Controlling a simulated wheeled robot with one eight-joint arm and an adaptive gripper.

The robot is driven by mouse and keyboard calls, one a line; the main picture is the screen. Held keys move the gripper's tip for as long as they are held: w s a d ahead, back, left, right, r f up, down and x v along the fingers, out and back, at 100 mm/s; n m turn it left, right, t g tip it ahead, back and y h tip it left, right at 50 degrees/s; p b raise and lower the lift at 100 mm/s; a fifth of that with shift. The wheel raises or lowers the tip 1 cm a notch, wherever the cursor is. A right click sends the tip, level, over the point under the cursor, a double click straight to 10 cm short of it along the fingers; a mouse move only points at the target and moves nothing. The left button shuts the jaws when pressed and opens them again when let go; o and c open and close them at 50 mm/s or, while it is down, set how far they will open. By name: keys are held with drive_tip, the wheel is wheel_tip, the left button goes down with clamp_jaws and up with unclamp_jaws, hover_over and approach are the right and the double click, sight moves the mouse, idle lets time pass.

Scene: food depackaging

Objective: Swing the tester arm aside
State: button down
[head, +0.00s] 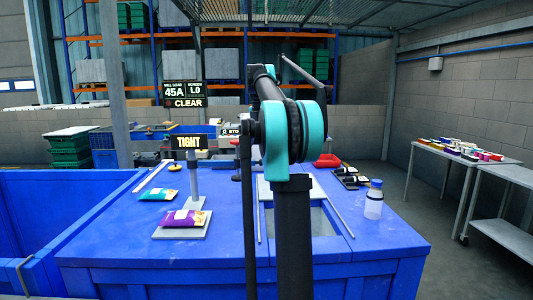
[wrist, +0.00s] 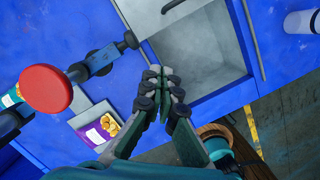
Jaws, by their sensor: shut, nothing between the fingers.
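In the wrist view, a dark blue-grey bar with black joints (wrist: 103,59), which looks like the tester arm, runs from beside a large red disc (wrist: 45,90) toward the steel opening. My gripper (wrist: 160,75) is shut and empty, just right of and below the bar's end; they look apart, though depth is unclear. In the head view the tester's grey post (head: 195,187) stands under a TIGHT sign (head: 189,142). A purple packet (head: 184,217) lies on the grey plate (head: 168,235) at its foot. My own arm hides the gripper there.
A steel-lined opening (wrist: 205,55) is sunk in the blue bench (head: 385,235). A teal packet (head: 158,194) lies behind the purple one. A bottle (head: 374,202) stands at the right. A blue walled bin (head: 60,190) is at the left. The bench's right front is clear.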

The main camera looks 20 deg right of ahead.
wheel_tip(320, 180, up, 6)
drive_tip(key=s, duration=0.1)
drive_tip(key=shift+s+a, duration=0.1)
idle(0.6)
